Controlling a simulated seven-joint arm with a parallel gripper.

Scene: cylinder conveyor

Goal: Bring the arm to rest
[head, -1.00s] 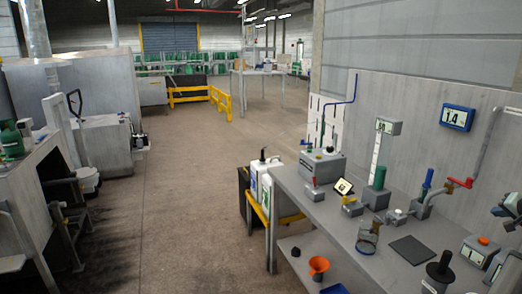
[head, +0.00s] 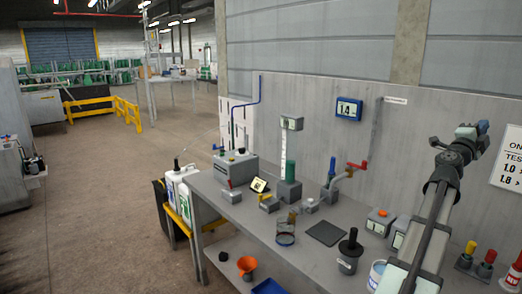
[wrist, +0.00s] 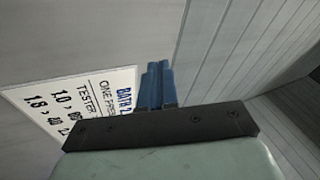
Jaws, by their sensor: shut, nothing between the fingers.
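My arm rises from the lower right of the head view, in front of the grey back panel. My gripper (head: 483,128) is at its upper end, above the bench and left of a white sign. In the wrist view the blue fingers of my gripper (wrist: 155,85) are together with nothing between them. The fingers point towards the wall and are clear of the bench.
The grey bench (head: 232,209) carries a green cylinder (head: 291,172), a wire basket (head: 286,230), a dark mat (head: 325,233) and several small devices. A blue display (head: 349,109) and the white sign (head: 509,160) are on the panel. Open floor (head: 100,200) lies left.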

